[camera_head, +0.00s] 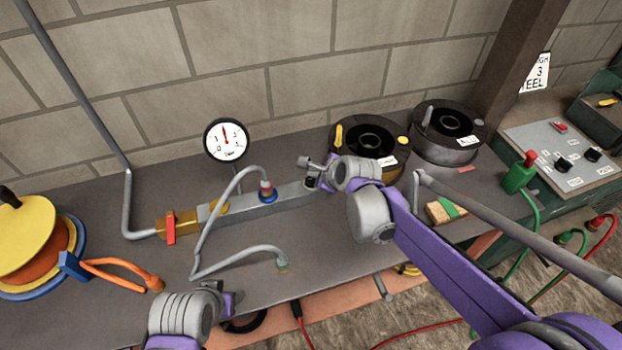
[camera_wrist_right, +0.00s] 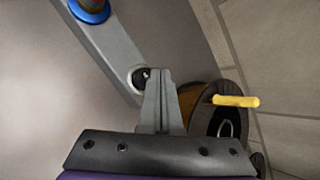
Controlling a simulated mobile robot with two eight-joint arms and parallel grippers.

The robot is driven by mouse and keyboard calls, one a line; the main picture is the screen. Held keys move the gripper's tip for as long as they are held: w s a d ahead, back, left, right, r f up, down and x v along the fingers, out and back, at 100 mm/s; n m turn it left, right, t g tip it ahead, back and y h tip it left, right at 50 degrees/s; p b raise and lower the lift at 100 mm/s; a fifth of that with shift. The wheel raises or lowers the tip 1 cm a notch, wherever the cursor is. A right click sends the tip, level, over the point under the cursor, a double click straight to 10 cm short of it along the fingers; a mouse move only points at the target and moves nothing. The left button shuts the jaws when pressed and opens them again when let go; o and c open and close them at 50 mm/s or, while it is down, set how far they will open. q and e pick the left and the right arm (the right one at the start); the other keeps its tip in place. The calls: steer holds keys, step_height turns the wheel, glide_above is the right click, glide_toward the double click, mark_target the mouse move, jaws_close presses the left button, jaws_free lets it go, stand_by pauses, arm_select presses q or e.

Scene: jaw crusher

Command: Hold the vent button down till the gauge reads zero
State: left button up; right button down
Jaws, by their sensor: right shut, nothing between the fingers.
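The round white gauge (camera_head: 226,140) stands at the back of the bench; its red needle points almost straight up, away from the 0 at lower left. A grey manifold bar (camera_head: 240,204) lies in front of it. The dark round vent button (camera_wrist_right: 140,76) is on the bar's right end. My right gripper (camera_wrist_right: 158,72) is shut and empty, its tips beside and partly over the button in the wrist view; contact cannot be told. In the head view the right gripper (camera_head: 316,172) is over that end. My left gripper (camera_head: 228,300) is low at the front edge, its fingers unclear.
A grey hose (camera_head: 212,215) loops from the blue-collared fitting (camera_head: 267,192) on the bar. A red-handled valve (camera_head: 170,228) is at its left end. Two dark spools (camera_head: 400,148) (camera_head: 447,150) stand behind my right wrist. A yellow reel (camera_head: 25,235) is at far left.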

arm_select(q)
steer(key=shift+f, duration=0.3)
arm_select(e)
steer(key=shift+f, duration=0.35)
arm_select(q)
steer(key=shift+s+f+b, duration=0.1)
steer(key=shift+f+b, duration=0.3)
steer(key=shift+b, duration=0.15)
arm_select(e)
steer(key=shift+f, duration=0.55)
stand_by(2.7)
arm_select(q)
steer(key=shift+r+p, duration=0.75)
steer(key=shift+r, duration=0.05)
arm_select(e)
steer(key=shift+r, duration=1)
steer(key=shift+r+p, duration=1.8)
steer(key=shift+r, duration=0.75)
arm_select(q)
steer(key=r, duration=0.2)
steer(key=w+r, duration=0.1)
steer(key=shift+r, duration=0.4)
steer(key=shift+s, duration=0.1)
arm_select(e)
steer(key=shift+f, duration=0.1)
